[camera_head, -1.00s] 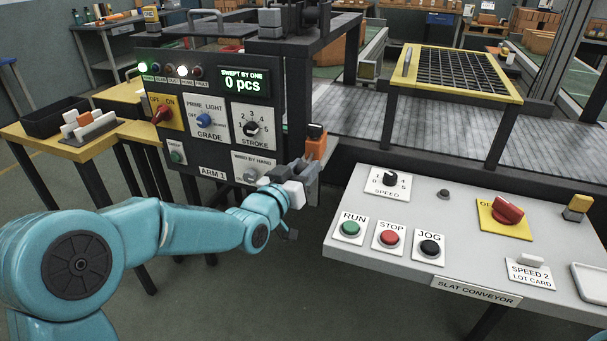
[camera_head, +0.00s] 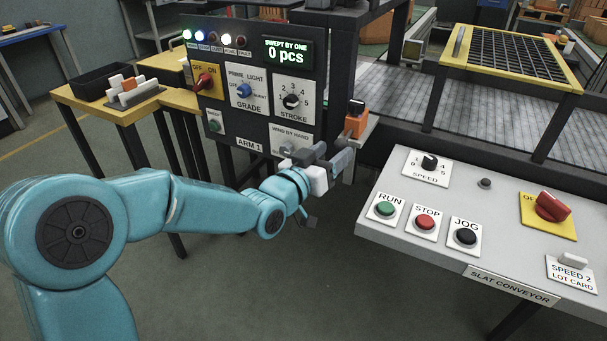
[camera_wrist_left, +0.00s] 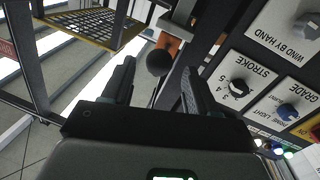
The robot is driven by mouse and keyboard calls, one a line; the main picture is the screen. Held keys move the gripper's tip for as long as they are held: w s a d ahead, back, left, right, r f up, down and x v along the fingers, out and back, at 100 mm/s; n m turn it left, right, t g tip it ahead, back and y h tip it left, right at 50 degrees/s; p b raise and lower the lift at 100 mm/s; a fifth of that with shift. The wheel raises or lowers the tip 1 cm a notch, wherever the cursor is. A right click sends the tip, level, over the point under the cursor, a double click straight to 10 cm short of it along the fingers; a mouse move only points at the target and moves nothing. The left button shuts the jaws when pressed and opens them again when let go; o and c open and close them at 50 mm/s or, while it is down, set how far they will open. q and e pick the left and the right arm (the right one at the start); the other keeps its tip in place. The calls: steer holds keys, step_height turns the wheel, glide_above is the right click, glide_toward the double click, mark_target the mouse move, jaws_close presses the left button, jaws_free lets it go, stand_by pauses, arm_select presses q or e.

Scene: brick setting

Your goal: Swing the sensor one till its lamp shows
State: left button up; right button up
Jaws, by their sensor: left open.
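An orange block with a dark top (camera_head: 356,122), which looks like the sensor, sits on a grey bracket right of the ARM 1 panel (camera_head: 255,90). It also shows in the left wrist view (camera_wrist_left: 168,42). My left gripper (camera_head: 328,162) is just below and left of it, in front of the panel's lower right corner. Its fingers are open (camera_wrist_left: 158,72). A dark round knob (camera_wrist_left: 159,62) shows between the fingertips; I cannot tell if they touch it. Several lamps line the panel's top, with green (camera_head: 187,34) and blue (camera_head: 200,36) bright. My right gripper is out of view.
The slat conveyor console (camera_head: 450,225) stands at the right with buttons and switches. A yellow-framed grid (camera_head: 515,50) lies beyond it. A yellow table (camera_head: 75,100) with a black tray stands at the left. Open floor lies in front.

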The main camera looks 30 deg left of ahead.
arm_select(q)
steer(key=v, duration=1.2)
steer(key=shift+s, duration=0.15)
steer(key=s+d+f+n+g, duration=0.1)
steer(key=d+f+g, duration=0.25)
steer(key=f, duration=0.95)
steer(key=s+d+f+g, duration=0.1)
steer(key=d+f+g, duration=0.25)
steer(key=f, duration=1.05)
steer(key=s+d+f+n+g, duration=0.1)
steer(key=s+d+f+g, duration=0.1)
steer(key=s+f+g, duration=0.5)
steer(key=s+d+f+g, duration=0.2)
steer(key=s+f+g, duration=0.1)
steer(key=s+f, duration=0.7)
step_height(320, 180, up, 20)
steer(key=p, duration=1.9)
steer(key=shift+s, duration=0.25)
